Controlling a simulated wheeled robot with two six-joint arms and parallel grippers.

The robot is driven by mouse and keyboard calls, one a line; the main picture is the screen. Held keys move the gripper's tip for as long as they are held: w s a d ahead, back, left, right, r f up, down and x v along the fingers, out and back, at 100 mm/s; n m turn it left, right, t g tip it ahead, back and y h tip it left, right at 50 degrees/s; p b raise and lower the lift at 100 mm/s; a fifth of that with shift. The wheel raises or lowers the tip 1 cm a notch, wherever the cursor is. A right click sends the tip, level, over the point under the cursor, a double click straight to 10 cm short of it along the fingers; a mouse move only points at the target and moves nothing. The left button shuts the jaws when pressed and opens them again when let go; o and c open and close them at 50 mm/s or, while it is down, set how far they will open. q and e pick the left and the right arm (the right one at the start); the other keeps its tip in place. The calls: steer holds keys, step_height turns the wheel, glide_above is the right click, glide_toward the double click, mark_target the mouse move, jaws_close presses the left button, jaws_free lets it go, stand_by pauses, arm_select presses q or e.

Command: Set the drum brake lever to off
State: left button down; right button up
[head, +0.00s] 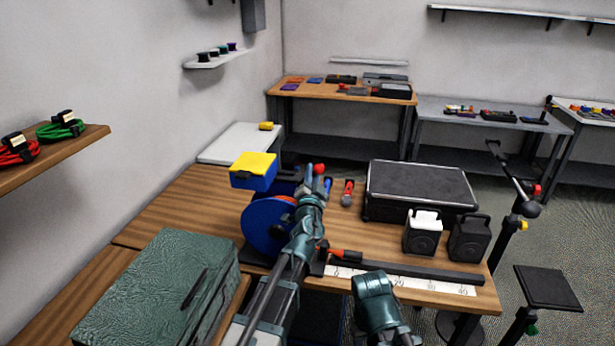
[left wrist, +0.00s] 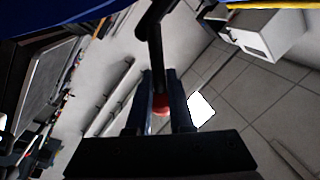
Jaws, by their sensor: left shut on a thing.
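The blue cable drum (head: 262,226) stands on the wooden bench, partly hidden by my left arm. The brake lever's red knob (head: 319,169) shows at the end of my left gripper (head: 311,182). In the left wrist view, the dark lever rod (left wrist: 156,50) comes down from the top and ends in the red knob (left wrist: 160,104) between the two fingers of my left gripper (left wrist: 159,88). The left gripper is shut on the lever. The lever's pivot and any on/off marking are hidden or too small to read. My right gripper does not show.
A blue box with a yellow top (head: 253,170) stands behind the drum. A black case (head: 420,190), two dark speaker-like boxes (head: 423,234) and a ruler strip (head: 430,284) occupy the bench's right side. A green case (head: 155,290) stands at the front left.

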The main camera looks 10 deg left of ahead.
arm_select(q)
steer(key=shift+d+f+m+t+h+b, duration=0.15)
steer(key=shift+d+f+m+b, duration=0.2)
steer(key=shift+m, duration=0.45)
steer(key=shift+d+f+m+t+h+b, duration=0.15)
steer(key=shift+d+f+m+b, duration=0.2)
steer(key=shift+m, duration=0.45)
steer(key=c, duration=0.8)
jaws_free()
steer(key=shift+s, duration=0.1)
steer(key=s, duration=0.2)
steer(key=s+b, duration=0.1)
steer(key=s, duration=0.1)
steer(key=s+f, duration=0.1)
steer(key=s, duration=0.2)
steer(key=shift+s+d+f, duration=0.1)
steer(key=shift+d, duration=0.1)
